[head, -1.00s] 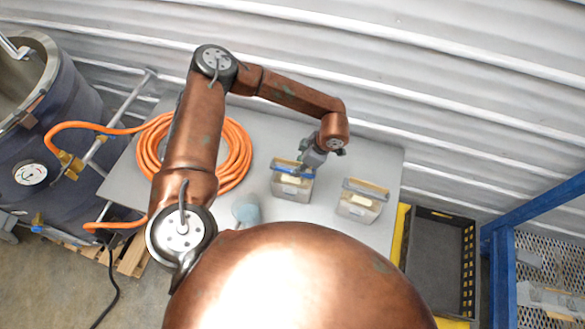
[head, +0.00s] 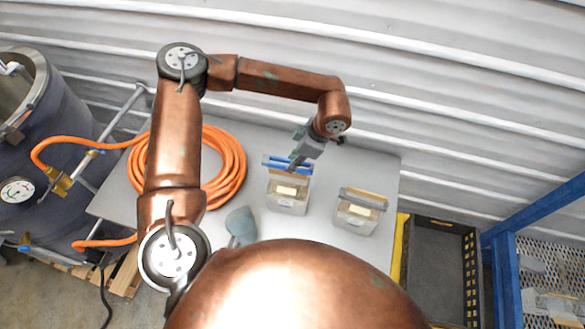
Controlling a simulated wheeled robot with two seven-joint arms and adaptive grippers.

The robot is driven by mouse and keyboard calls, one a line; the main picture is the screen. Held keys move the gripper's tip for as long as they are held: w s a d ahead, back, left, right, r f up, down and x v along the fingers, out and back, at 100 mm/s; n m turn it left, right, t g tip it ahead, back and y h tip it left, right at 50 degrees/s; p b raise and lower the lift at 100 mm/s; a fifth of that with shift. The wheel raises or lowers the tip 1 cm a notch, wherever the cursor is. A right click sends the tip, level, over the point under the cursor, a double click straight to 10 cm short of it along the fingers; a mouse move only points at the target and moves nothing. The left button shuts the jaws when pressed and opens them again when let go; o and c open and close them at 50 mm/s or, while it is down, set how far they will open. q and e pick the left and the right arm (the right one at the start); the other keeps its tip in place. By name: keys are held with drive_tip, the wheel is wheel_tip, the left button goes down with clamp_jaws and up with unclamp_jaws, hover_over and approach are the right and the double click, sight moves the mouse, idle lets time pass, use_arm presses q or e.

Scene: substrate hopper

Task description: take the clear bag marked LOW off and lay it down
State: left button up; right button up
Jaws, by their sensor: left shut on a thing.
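Two small clear bags stand upright on the grey table. Each has a tan block inside and a pale label too small to read, so I cannot tell which is marked LOW. The left clear bag (head: 288,204) has a blue strip (head: 278,160) and a tan strip at its top. My left gripper (head: 297,163) is shut at this blue top edge and partly covers it. I cannot tell whether the bag's base touches the table. The right clear bag (head: 355,222) stands apart, with a grey and tan top edge. My right gripper is not in view.
A coiled orange hose (head: 232,170) lies on the table (head: 320,160) at left, with a blue-grey scoop-like object (head: 241,222) nearer. A dark tank (head: 60,130) stands left, and a black-and-yellow crate (head: 440,262) and blue rack (head: 507,285) stand right. Bare table lies between and around the bags.

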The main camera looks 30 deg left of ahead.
use_arm(q)
wheel_tip(320, 180, up, 7)
drive_tip(key=p, duration=0.3)
idle(0.7)
idle(0.4)
